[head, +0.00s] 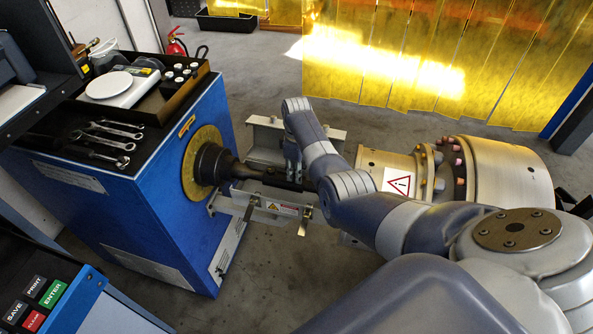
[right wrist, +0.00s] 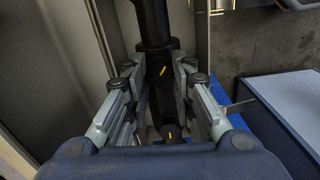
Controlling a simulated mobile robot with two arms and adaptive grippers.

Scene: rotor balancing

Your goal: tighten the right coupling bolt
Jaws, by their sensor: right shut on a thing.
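My right gripper (head: 293,172) reaches down between the blue machine and the rotor. In the right wrist view, its two fingers (right wrist: 160,100) are shut on a dark shaft (right wrist: 155,25) with yellow marks. In the head view the shaft (head: 250,172) runs from a dark hub (head: 212,164) on the machine's gold disc toward the rotor (head: 498,172). My right arm hides the shaft's right end, and I cannot make out the right coupling bolt. My left gripper is not in view.
The blue machine (head: 165,195) carries several wrenches (head: 112,130), a scale (head: 108,86) and a bottle tray. A metal guard with a warning label (head: 282,208) stands close to the shaft. A control panel (head: 40,300) is at lower left.

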